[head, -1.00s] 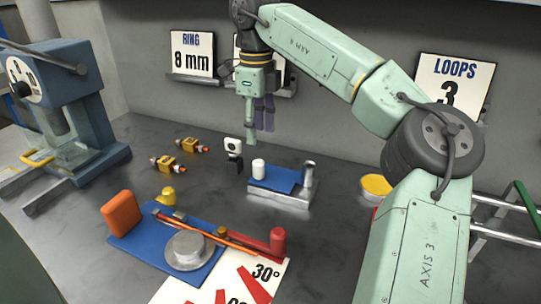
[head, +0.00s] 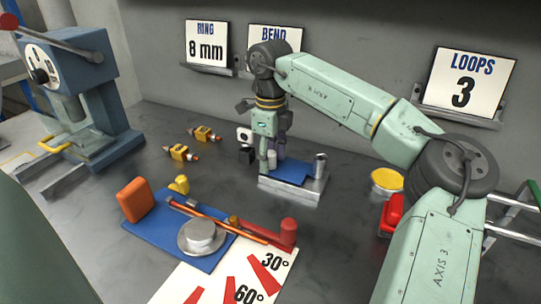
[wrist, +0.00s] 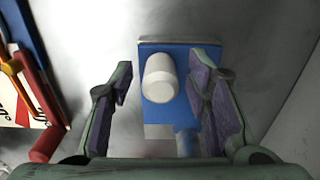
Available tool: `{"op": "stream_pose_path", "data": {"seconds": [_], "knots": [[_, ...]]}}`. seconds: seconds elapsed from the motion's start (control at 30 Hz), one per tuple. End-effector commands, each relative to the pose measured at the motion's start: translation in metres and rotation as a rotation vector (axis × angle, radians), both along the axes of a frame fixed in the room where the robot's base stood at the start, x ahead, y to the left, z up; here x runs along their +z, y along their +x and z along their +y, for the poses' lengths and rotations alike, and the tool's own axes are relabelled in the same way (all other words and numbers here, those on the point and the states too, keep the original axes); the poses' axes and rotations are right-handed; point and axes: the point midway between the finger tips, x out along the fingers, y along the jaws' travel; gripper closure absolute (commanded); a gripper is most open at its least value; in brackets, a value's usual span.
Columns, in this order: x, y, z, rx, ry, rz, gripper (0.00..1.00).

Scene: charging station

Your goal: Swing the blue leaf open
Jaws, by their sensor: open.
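The blue leaf (head: 299,171) lies flat on a metal block (head: 300,190) on the bench, right of centre. It also shows in the wrist view (wrist: 185,62). A white round knob (wrist: 160,78) stands on the leaf; in the head view it is partly hidden by my fingers. A metal post (head: 320,166) stands at the block's right end. My gripper (head: 272,152) is lowered over the knob and open. In the wrist view, its purple-padded fingers lie on either side of the knob with gaps, the right one over the leaf.
A blue board (head: 160,236) with an orange block, metal disc and rods lies at front left. A black-and-white object (head: 246,147) stands close left of my gripper. A yellow-topped tin (head: 387,180) and red object (head: 392,215) lie right. Bench in front of the block is clear.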

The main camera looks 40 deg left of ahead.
Motion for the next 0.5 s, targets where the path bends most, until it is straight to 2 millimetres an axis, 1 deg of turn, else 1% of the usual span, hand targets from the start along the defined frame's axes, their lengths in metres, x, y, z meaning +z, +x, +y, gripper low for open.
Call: {"op": "stream_pose_path", "data": {"seconds": [0.03,0.07,0.5], "knots": [[0.0001,0.0000,0.0000,0.000,0.000,0.000,0.56],[0.0001,0.0000,0.0000,0.000,0.000,0.000,0.58],[0.0004,0.0000,0.0000,0.000,0.000,0.000,0.87]]}}
